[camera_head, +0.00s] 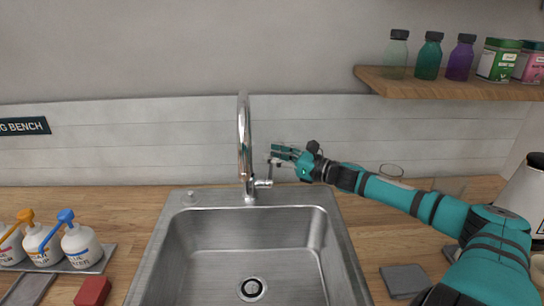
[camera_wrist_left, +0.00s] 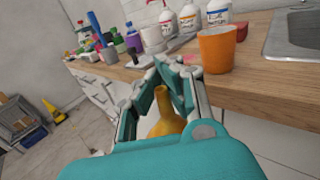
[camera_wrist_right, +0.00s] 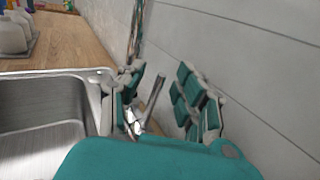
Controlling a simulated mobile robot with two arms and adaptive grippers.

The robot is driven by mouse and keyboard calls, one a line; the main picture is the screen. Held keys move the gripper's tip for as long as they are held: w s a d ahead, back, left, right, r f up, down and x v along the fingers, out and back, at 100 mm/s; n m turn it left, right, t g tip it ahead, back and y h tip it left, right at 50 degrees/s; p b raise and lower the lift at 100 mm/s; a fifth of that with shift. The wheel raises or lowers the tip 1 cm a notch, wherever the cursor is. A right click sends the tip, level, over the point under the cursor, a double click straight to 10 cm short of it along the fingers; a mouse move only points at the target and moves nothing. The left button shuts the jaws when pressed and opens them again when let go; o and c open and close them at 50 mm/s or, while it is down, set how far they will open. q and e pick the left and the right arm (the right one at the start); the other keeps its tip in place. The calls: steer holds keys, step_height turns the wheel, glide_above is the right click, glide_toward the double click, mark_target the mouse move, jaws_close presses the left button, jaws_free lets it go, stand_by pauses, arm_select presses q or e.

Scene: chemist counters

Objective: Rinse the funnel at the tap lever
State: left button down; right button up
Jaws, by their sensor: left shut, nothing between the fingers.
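The chrome tap (camera_head: 245,140) stands behind the sink, with its lever (camera_head: 269,172) on its right side. My right gripper (camera_head: 278,155) is open at the lever; in the right wrist view the lever (camera_wrist_right: 152,100) stands between the parted fingers (camera_wrist_right: 165,90), with no clear grip on it. A yellow funnel (camera_wrist_left: 170,122), narrow stem up, shows in the left wrist view, framed by my left gripper (camera_wrist_left: 168,66). That gripper is shut, its fingertips close together in front of the counter edge. The funnel's lower part is hidden behind my gripper body. The left arm is outside the head view.
The steel sink (camera_head: 178,240) is empty. Pump bottles (camera_head: 80,245) and a red block (camera_head: 93,291) are at its left. An orange cup (camera_wrist_left: 217,50) stands near the counter edge. A shelf (camera_head: 450,88) with bottles and tins hangs at upper right; glassware (camera_head: 390,171) stands behind my right arm.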

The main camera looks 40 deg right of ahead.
steer(key=shift+w+a, duration=0.1)
steer(key=shift+w, duration=0.4)
steer(key=shift+c, duration=0.3)
jaws_close()
steer(key=shift+a, duration=0.1)
